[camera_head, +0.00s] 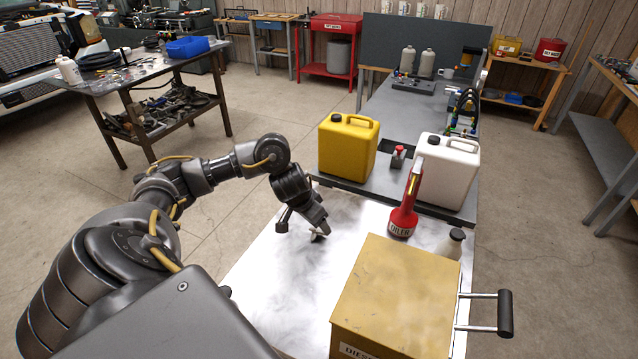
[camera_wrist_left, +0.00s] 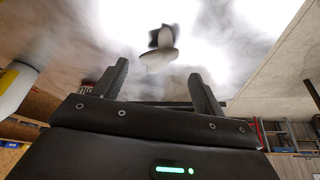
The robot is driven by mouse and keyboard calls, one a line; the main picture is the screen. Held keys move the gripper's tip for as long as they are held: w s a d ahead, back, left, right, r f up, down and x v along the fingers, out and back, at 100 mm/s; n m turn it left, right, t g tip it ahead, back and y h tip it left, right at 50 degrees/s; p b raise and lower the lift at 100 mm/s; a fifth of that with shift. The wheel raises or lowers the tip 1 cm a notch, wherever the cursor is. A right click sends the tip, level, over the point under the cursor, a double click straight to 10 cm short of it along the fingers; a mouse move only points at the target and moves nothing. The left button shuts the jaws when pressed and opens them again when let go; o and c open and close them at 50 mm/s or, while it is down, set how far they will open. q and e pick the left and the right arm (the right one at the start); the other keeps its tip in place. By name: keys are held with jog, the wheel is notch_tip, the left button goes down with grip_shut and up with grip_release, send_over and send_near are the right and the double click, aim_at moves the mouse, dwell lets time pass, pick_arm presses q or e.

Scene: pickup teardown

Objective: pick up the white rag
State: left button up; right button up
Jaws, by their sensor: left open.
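My left gripper (camera_head: 303,227) is open and points down over the pale, shiny bench top. In the left wrist view its two fingers (camera_wrist_left: 160,76) stand apart with nothing held between them. A small off-white and dark thing (camera_wrist_left: 160,50) lies on the bright surface just beyond the fingertips. A small whitish bit (camera_head: 318,235) shows beside the right finger in the head view. It may be the white rag, but it is too small and partly hidden to tell. My right gripper is not in view.
A yellow diesel box (camera_head: 395,295) with a side handle stands to the right of the gripper. A red oiler (camera_head: 404,215), a white jug (camera_head: 447,170) and a yellow jug (camera_head: 347,148) stand behind. The bench top left of the box is mostly clear.

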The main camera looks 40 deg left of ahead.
aim_at(319, 228)
pick_arm(q)
jog(key=x, duration=0.3)
jog(key=shift+s+d+f, duration=0.1)
jog(key=shift+d+f, duration=0.05)
jog(key=shift+f, duration=0.6)
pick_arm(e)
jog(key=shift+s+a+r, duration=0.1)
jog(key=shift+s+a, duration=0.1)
pick_arm(q)
jog(key=c, duration=1.1)
jog(key=shift+r, duration=0.1)
jog(key=shift+c, duration=0.2)
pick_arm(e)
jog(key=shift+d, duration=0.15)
